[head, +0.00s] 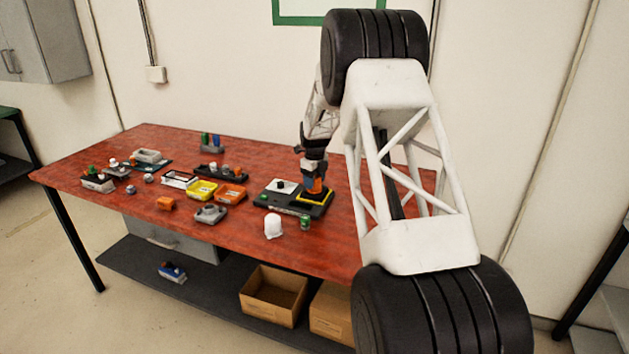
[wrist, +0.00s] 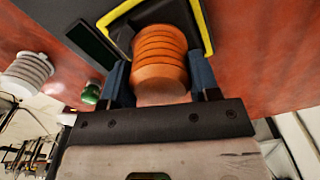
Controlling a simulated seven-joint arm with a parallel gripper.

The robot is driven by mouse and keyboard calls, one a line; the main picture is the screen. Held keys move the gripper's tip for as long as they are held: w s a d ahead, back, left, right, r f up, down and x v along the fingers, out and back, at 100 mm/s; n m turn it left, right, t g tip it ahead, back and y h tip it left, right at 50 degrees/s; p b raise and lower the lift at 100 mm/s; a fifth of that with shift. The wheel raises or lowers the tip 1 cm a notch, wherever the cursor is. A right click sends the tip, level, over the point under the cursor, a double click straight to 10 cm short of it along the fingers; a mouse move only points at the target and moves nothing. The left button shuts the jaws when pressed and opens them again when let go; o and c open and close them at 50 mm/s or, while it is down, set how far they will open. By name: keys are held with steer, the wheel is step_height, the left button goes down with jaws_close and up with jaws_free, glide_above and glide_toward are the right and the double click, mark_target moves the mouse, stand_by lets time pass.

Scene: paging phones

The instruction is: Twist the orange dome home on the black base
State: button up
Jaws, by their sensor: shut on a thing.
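The orange dome (head: 317,187) is between the fingers of my gripper (head: 314,181), at the right part of the black base (head: 292,205). In the wrist view the ribbed orange dome (wrist: 161,62) sits between the two blue fingers of my gripper (wrist: 159,72), which is shut on it. The dome's far end lies over the yellow-edged square (wrist: 207,30) of the base. The contact under the dome is hidden, so I cannot tell whether it is seated.
A white dome (head: 273,226) and a small green part (head: 305,223) stand in front of the base. A yellow tray (head: 202,190), an orange tray (head: 231,194) and several small parts lie to the left. The red table (head: 130,210) has free room at its front left.

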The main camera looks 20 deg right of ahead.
steer(key=shift+m, duration=0.3)
steer(key=shift+m, duration=0.9)
steer(key=shift+c, duration=0.3)
steer(key=o, duration=1.2)
steer(key=shift+r, duration=0.15)
steer(key=shift+r, duration=2.85)
